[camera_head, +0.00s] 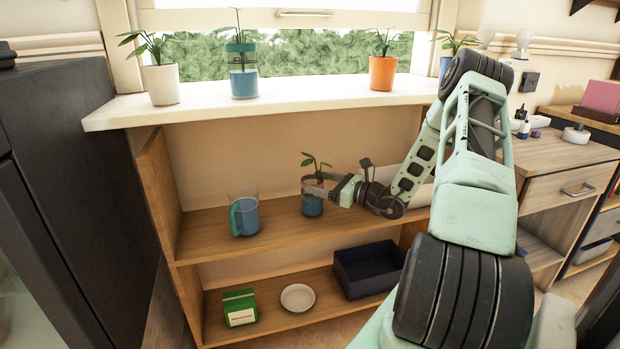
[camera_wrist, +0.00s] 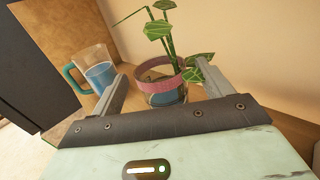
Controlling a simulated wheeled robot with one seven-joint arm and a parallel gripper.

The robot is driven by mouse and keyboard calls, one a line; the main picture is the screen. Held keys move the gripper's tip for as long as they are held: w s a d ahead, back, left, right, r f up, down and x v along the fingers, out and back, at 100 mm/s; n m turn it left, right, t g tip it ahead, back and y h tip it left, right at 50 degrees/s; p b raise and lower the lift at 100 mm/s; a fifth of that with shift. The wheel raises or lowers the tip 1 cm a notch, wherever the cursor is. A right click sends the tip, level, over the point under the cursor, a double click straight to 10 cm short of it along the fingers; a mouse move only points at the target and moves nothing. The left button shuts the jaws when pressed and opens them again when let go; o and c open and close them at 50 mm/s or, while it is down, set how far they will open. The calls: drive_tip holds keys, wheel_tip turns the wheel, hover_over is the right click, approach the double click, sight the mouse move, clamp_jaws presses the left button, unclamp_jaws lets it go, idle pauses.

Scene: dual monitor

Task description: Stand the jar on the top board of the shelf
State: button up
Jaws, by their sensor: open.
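A glass jar with blue liquid, a pink band and a leafy cutting (camera_head: 312,206) stands upright on the middle board of the shelf (camera_head: 265,250). My gripper (camera_head: 316,189) is at the jar, reaching in from the right. In the wrist view the jar (camera_wrist: 166,92) stands between the two open fingers (camera_wrist: 163,74), with a gap showing at the left finger; contact at the right finger is unclear. The white top board (camera_head: 200,113) is above, under the window, with several potted plants on it.
A clear mug of blue liquid (camera_head: 245,215) stands left of the jar. On the top board are a white pot (camera_head: 161,85), a teal-banded jar (camera_head: 243,82) and an orange pot (camera_head: 382,73); free room lies between the last two. The lower board holds a green box (camera_head: 239,307), a bowl (camera_head: 298,297) and a dark bin (camera_head: 368,270).

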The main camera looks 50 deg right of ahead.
drive_tip(key=p+v, duration=0.1)
drive_tip(key=v, duration=0.5)
drive_tip(key=shift+s, duration=0.35)
drive_tip(key=shift+d, duration=0.1)
